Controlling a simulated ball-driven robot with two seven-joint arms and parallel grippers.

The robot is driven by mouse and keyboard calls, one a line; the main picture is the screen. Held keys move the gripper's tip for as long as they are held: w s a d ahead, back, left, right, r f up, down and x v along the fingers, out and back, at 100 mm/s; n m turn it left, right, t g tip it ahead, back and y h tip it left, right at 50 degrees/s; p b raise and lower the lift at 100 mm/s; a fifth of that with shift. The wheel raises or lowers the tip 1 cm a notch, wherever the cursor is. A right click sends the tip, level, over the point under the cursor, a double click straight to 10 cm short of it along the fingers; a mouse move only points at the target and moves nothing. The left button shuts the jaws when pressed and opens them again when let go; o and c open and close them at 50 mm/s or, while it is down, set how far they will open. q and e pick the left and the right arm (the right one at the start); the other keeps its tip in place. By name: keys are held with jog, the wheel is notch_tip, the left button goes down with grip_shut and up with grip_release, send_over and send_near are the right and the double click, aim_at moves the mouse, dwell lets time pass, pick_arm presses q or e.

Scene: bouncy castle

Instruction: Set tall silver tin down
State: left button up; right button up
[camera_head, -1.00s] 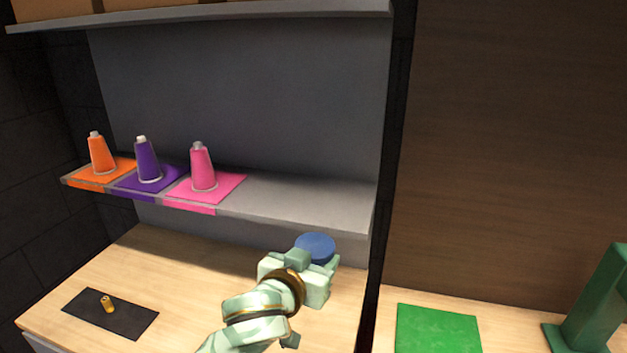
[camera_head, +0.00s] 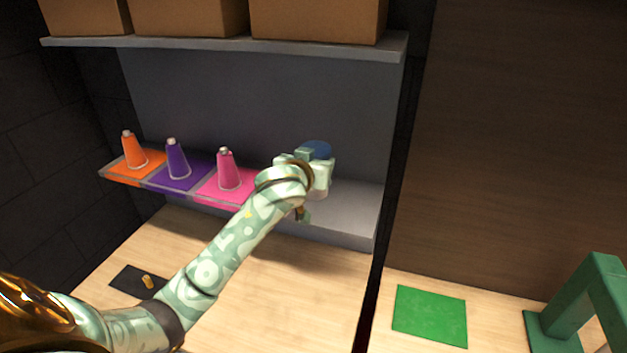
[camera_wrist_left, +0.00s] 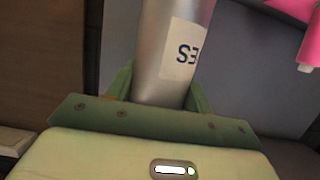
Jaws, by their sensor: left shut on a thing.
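The tall silver tin (camera_wrist_left: 172,50) fills the middle of the left wrist view, with a white label on its side bearing dark letters. My left gripper (camera_head: 317,175) is shut on the tin, in front of the right part of the grey middle shelf (camera_head: 350,208). The gripper's fingers stand on both sides of the tin in the wrist view (camera_wrist_left: 160,90). Whether the tin's bottom touches the shelf is hidden. My right gripper is not in view.
Cardboard boxes (camera_head: 190,15) sit on the upper shelf. A black mat (camera_head: 125,283) with a small gold item (camera_head: 147,282) lies on the counter. A green mat (camera_head: 430,314) lies right.

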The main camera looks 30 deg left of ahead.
pick_arm(q)
jog(key=w+a+f, duration=0.1)
jog(key=w+f, duration=0.1)
jog(key=f, duration=0.1)
jog(key=w+a+f, duration=0.2)
jog(key=f, duration=0.1)
jog(key=w+a+f, duration=0.1)
jog(key=w+f, duration=0.1)
jog(key=f, duration=0.2)
jog(key=shift+w+a, duration=0.2)
jog(key=shift+f, duration=0.15)
jog(key=o, duration=1.1)
jog(key=shift+o, duration=0.2)
